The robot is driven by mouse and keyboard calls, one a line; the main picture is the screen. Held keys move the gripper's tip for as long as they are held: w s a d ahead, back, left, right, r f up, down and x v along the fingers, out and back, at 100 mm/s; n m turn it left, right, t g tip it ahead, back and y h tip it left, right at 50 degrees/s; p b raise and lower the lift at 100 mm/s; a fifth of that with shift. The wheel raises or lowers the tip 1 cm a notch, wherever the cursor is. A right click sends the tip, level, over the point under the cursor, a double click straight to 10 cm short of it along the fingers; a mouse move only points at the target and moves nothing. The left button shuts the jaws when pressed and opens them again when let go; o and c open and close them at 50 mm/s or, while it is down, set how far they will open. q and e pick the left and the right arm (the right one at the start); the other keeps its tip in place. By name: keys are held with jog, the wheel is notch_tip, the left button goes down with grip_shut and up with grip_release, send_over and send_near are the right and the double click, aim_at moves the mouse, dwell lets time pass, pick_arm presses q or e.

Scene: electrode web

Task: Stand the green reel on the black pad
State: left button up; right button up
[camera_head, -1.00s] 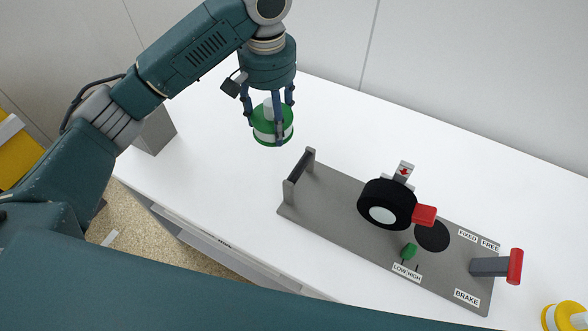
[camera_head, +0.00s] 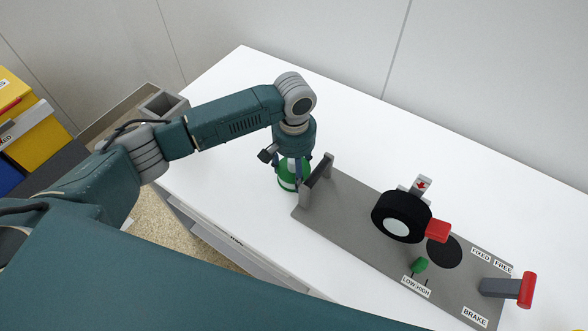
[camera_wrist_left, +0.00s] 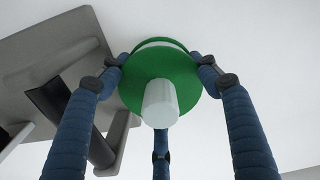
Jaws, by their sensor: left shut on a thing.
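The green reel (camera_head: 286,182) has green flanges, a white band and a pale hub post. My left gripper (camera_head: 296,184) is shut on it from above, beside the left end of the grey board. In the left wrist view the fingers surround the reel (camera_wrist_left: 130,92), and its pale post points toward the camera. I cannot tell how high the reel is above the table. The black pad (camera_head: 444,252) is a flat round disc on the board, right of the black wheel, and looks bare. My right gripper is not in view.
The grey board (camera_head: 345,215) carries an upright bracket (camera_head: 316,181) at its left end, a black wheel (camera_head: 402,208) with a red block, a small green knob (camera_head: 419,265) and a red-ended brake lever (camera_head: 526,290). White table is clear behind the board.

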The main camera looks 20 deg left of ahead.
pick_arm(q)
jog(key=shift+f, duration=0.15)
jog(key=o, duration=0.7)
jog(key=shift+f, duration=0.1)
jog(key=shift+c, duration=0.2)
jog(key=o, duration=0.4)
